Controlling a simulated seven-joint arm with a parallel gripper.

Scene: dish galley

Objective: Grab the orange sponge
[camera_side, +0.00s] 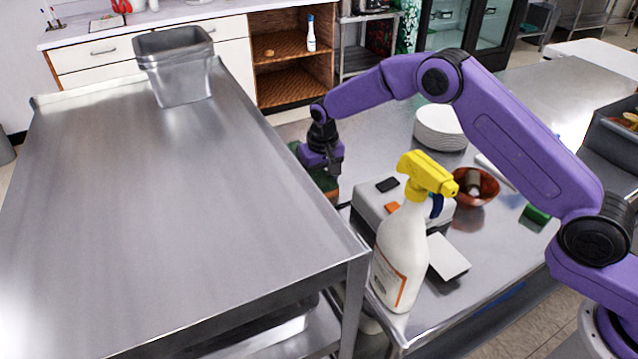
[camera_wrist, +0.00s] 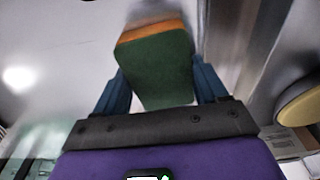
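The orange sponge (camera_wrist: 150,32) has an orange layer and a large dark green face. In the wrist view it sits between the two blue fingers of my gripper (camera_wrist: 158,85), and both fingers appear to touch its sides. In the side view my gripper (camera_side: 333,170) points down at the left edge of the right-hand counter. The sponge (camera_side: 327,183) shows there as a green and orange block, partly hidden by the gripper. I cannot tell from the side view how high it is above the steel.
A white spray bottle (camera_side: 402,255) with a yellow head stands in front of a grey box (camera_side: 372,206). A plate stack (camera_side: 440,128), a reddish bowl (camera_side: 477,187) and a green block (camera_side: 537,214) are on the counter. The left steel table (camera_side: 180,210) is mostly clear, with a grey bin (camera_side: 178,75) at its back.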

